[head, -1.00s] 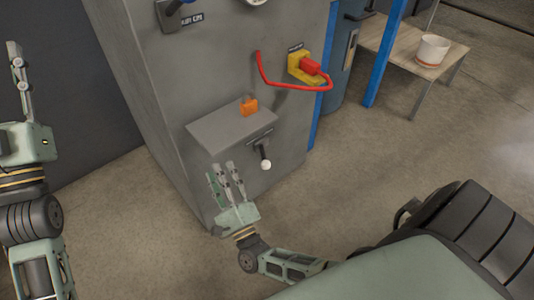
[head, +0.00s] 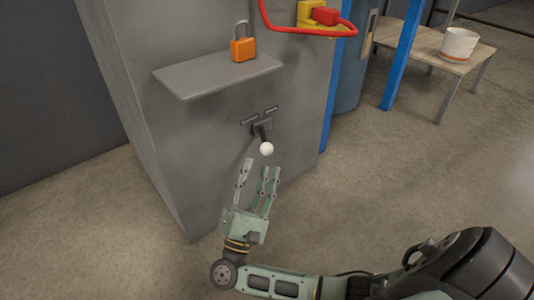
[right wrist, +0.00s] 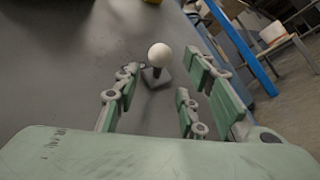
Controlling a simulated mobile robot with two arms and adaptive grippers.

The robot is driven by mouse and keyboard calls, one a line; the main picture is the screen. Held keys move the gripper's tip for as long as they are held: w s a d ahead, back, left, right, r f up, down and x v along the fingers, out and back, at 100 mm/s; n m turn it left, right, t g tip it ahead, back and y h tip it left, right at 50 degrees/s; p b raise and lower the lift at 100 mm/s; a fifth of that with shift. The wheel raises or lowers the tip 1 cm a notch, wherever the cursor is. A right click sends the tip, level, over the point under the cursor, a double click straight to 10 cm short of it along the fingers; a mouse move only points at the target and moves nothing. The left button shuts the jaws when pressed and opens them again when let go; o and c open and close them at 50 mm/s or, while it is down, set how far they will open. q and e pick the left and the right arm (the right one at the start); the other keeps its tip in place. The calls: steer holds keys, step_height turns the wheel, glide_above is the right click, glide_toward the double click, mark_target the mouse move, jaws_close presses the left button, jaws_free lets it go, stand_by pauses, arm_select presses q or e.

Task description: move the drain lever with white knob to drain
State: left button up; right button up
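The drain lever with its white knob (head: 266,149) sticks out of the grey cabinet front, below a small shelf. My left gripper is out of the head view.
An orange padlock (head: 243,48) stands on the grey shelf (head: 212,76) above the lever. A red cable (head: 300,30) loops from a yellow and red switch (head: 318,14) higher up. A wooden table (head: 435,55) with a white pot (head: 459,44) is at the right.

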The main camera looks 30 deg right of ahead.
mark_target(266, 142)
steer(key=b+x, duration=0.2)
steer(key=x, duration=0.5)
steer(key=shift+w+d+r, duration=0.15)
steer(key=shift+r, duration=0.05)
jaws_close()
stand_by(0.4)
